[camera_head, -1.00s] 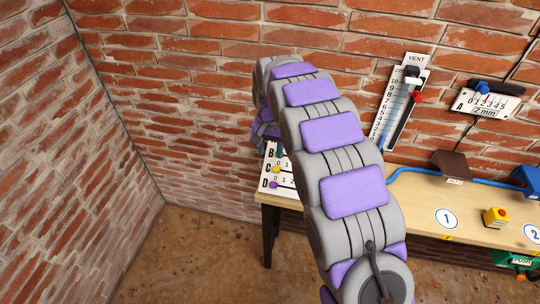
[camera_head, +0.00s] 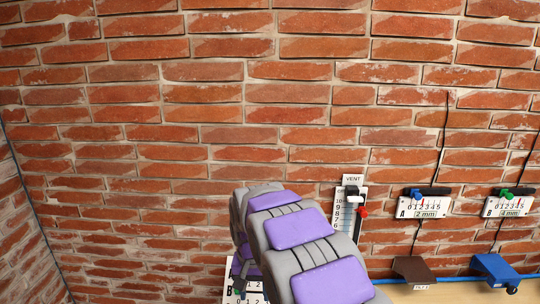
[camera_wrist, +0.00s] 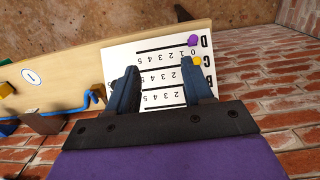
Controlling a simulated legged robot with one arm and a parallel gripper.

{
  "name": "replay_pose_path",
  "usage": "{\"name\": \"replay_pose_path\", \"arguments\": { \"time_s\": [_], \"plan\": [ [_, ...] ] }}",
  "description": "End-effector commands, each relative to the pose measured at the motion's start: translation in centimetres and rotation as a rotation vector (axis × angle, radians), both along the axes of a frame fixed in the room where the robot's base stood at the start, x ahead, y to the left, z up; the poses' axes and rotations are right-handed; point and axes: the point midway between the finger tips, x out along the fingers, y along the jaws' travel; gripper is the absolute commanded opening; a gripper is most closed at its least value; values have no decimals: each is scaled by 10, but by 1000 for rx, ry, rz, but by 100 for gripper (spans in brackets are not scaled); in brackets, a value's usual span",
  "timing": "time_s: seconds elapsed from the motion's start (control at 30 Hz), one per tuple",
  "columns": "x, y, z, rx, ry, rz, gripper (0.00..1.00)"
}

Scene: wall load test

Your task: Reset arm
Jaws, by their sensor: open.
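My gripper (camera_wrist: 160,92) is open and empty in the wrist view, with its two dark blue fingers apart above a white panel (camera_wrist: 118,52) marked with number scales. A purple knob (camera_wrist: 193,41) sits by row D and a yellow knob (camera_wrist: 197,61) by row C. In the head view my grey and purple arm rises from the bottom and bends toward the panel (camera_head: 229,299). The arm hides much of the panel there, and my gripper's fingers do not show in that view.
A wooden bench (camera_head: 455,293) runs along the brick wall (camera_head: 220,110). On the wall are a VENT scale (camera_head: 341,212), gauge A (camera_head: 423,207) and gauge B (camera_head: 507,207). A brown block (camera_head: 414,269) and a blue block (camera_head: 494,268) stand on the bench. The upper wall is clear.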

Motion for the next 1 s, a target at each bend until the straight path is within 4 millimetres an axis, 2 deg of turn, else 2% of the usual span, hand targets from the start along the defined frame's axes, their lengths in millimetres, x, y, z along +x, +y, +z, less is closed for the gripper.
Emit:
{"name": "replay_pose_path", "arguments": {
  "time_s": [0.03,0.2,0.47,0.7,1.0],
  "plan": [
    [-11,-16,11,-1,0,-7,51],
    [-55,-59,30,-9,23,-9,51],
    [-134,-114,50,-9,51,-7,51],
    [-215,-151,53,2,82,3,51],
    [-314,-178,38,18,119,27,51]
  ]
}}
